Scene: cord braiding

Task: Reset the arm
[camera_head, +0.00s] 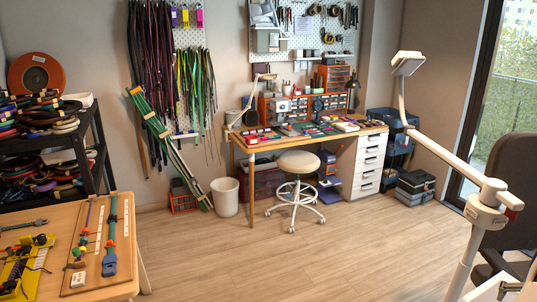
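My gripper is not in view, and no part that I can be sure is my arm shows. A wooden board (96,262) lies on the light wood table (140,232) at the lower left. Two braided cord strands (109,232) with coloured parts lie on it. A yellow holder with dark cords (22,265) is to its left, at the picture's edge. A wrench-like metal tool (20,225) lies behind the holder. I cannot tell whether anything is held.
A white jointed stand (440,152) with a flat square head rises at the right, beside a dark chair (505,215). A round stool (298,162) stands before the workbench (260,146). A dark shelf (95,150) with cord coils is at left. The floor's middle is clear.

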